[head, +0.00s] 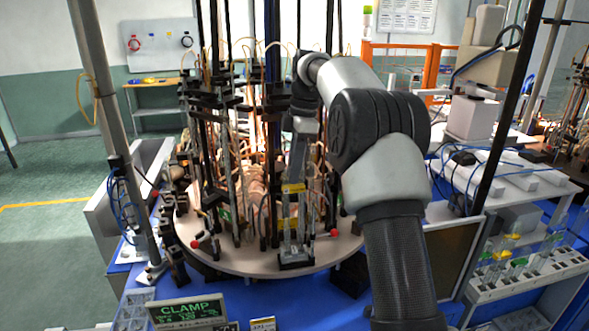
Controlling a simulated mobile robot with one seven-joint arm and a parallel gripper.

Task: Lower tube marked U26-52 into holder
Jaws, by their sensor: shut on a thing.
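My gripper (296,176) points down at the front of the round machine, below my wrist. Its fingers are small and partly dark in this view, and they are shut on a clear tube (292,212) with a yellow band (293,188) near its top. The tube is roughly upright. A holder with a black base (296,260) stands directly below, at the front edge of the round table. The tube's lower end overlaps the holder's upright parts, so I cannot tell whether it is inside or in front of them. No marking on the tube is readable.
The round table (230,262) carries several dark posts, hoses and burners close around my gripper. Red knobs (334,233) flank the holder. A display reading CLAMP (188,311) stands front left. A rack (530,269) with several yellow- and green-capped tubes is at right.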

